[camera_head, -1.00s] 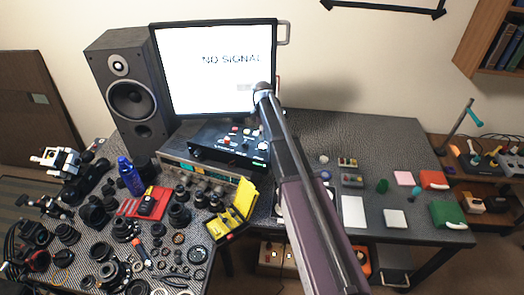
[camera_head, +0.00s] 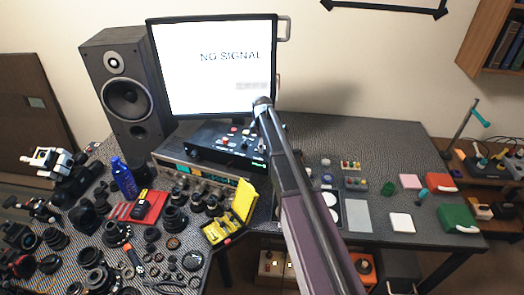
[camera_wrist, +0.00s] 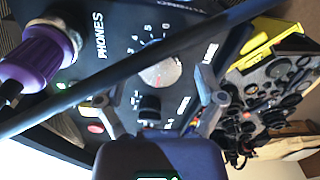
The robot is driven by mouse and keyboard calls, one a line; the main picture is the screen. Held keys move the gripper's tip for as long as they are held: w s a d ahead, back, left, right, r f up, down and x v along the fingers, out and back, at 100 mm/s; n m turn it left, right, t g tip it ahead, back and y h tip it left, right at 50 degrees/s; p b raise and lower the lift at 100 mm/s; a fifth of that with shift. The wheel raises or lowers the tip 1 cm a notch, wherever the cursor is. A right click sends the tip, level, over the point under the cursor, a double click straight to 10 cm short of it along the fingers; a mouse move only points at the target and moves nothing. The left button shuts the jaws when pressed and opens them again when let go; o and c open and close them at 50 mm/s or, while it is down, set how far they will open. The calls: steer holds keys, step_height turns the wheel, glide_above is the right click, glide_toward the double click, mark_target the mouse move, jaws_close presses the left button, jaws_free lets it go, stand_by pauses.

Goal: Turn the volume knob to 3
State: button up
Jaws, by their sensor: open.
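In the wrist view, a pale silver knob (camera_wrist: 160,72) sits on a black panel with numbers printed around it; which number it points to is not clear. My gripper (camera_wrist: 160,100) is open, with one finger on each side of the area just below this knob. No contact with the knob can be made out. A smaller black knob (camera_wrist: 150,108) shows between the fingers. In the head view, the black box (camera_head: 222,143) with small controls stands below the monitor; my arm hides my gripper there.
A purple plug (camera_wrist: 40,55) sits in the PHONES socket, and a dark cable crosses the wrist view. The box rests on a silver unit (camera_head: 190,177) under the monitor (camera_head: 210,70). A yellow case (camera_head: 240,205) and many lens parts crowd the left table.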

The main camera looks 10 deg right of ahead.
steer(key=shift+f, duration=0.4)
steer(key=c, duration=1.2)
